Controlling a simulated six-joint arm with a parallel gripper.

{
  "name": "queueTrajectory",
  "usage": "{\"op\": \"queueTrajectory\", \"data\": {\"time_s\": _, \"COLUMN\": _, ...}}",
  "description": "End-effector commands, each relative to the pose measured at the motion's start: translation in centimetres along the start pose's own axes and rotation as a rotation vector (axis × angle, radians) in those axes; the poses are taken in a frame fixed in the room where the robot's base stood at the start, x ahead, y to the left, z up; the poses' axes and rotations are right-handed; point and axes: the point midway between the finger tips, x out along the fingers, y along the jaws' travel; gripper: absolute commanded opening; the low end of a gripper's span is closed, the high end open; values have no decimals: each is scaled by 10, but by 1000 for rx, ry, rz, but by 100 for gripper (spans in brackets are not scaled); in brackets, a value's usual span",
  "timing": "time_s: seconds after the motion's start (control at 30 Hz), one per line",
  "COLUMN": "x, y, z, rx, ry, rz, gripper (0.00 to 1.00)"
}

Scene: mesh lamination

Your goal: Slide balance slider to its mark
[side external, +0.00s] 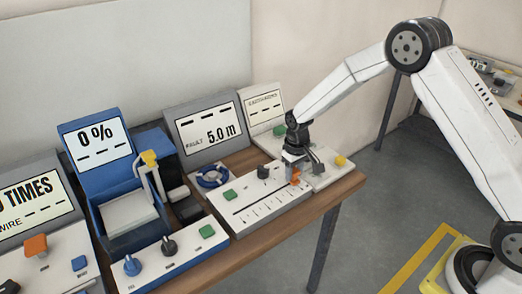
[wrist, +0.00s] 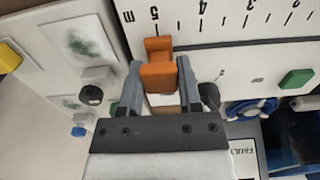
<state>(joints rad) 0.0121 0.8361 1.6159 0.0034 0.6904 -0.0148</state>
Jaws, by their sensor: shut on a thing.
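The orange balance slider (wrist: 158,48) sits at the 5 m end of a scale (wrist: 225,25) printed on a white panel in the wrist view. My gripper (wrist: 159,78) is shut on the slider, with one grey finger on each side of it. In the side external view my gripper (side external: 294,162) points down at the right end of the white panel (side external: 246,217), and only a small part of the orange slider (side external: 294,177) shows below it. The grey display (side external: 210,128) behind the panel reads 5.0 m.
A green button (side external: 230,195) and a black knob (side external: 263,171) stand on the slider panel. A blue cable coil (side external: 212,176) lies behind it. To the right is another panel with a yellow button (side external: 340,160). A blue machine (side external: 118,200) stands to the left.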

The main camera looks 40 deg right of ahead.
Motion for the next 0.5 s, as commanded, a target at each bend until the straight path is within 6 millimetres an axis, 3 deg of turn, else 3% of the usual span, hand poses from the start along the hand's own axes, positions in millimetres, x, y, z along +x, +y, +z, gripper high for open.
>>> {"op": "queueTrajectory", "data": {"time_s": 0.3, "x": -1, "y": 7, "z": -1, "rx": 0, "ry": 2, "rz": 5, "gripper": 0}}
{"op": "queueTrajectory", "data": {"time_s": 0.33, "x": -1, "y": 7, "z": -1, "rx": 0, "ry": 2, "rz": 6, "gripper": 47}}
{"op": "queueTrajectory", "data": {"time_s": 0.43, "x": -1, "y": 7, "z": -1, "rx": 0, "ry": 3, "rz": 5, "gripper": 79}}
{"op": "queueTrajectory", "data": {"time_s": 0.5, "x": -1, "y": 6, "z": -1, "rx": 0, "ry": 3, "rz": 5, "gripper": 79}}
